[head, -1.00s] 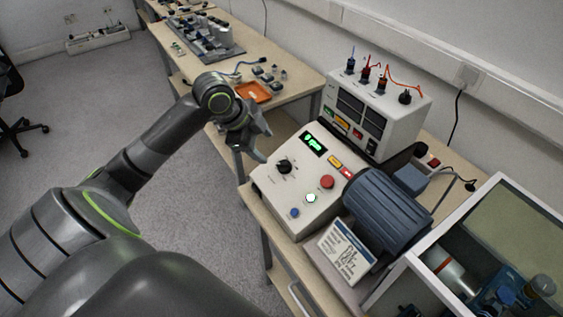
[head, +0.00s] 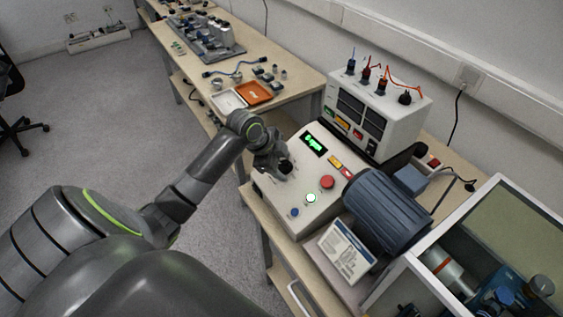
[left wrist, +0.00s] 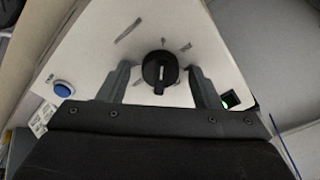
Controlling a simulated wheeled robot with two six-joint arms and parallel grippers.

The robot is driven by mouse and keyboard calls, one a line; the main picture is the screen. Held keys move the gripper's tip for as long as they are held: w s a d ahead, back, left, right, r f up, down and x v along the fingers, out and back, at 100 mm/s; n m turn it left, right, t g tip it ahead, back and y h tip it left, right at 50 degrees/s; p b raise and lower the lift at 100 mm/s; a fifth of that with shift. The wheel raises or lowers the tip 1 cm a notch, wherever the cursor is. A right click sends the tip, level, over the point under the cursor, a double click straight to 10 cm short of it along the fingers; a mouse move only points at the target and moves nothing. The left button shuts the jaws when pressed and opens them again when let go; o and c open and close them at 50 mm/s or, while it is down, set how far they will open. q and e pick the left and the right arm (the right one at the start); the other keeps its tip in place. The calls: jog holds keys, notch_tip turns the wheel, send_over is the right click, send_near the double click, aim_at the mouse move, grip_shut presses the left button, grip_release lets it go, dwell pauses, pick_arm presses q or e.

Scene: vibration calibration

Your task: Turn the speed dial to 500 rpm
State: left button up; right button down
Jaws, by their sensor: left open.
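The black speed dial (head: 286,167) sits on the sloped face of the white control box (head: 268,192). In the left wrist view the dial (left wrist: 160,70) shows a light pointer line and tick marks around it on the panel. My left gripper (head: 280,160) is at the dial in the head view. In the wrist view the left gripper (left wrist: 160,82) is open, with one finger on each side of the dial and a gap to it on both sides. A green display (head: 313,143) is lit above the dial; its figures are too small to read. My right gripper is not in view.
The box also carries a red button (head: 327,182), a lit white-green button (head: 311,198) and a blue button (head: 294,212). A motor (head: 387,208) stands to the right. A meter unit (head: 378,112) stands behind. An orange tray (head: 254,92) lies on the back bench.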

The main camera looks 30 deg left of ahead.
pick_arm(q)
jog(key=c, duration=1)
jog(key=shift+m, duration=0.3)
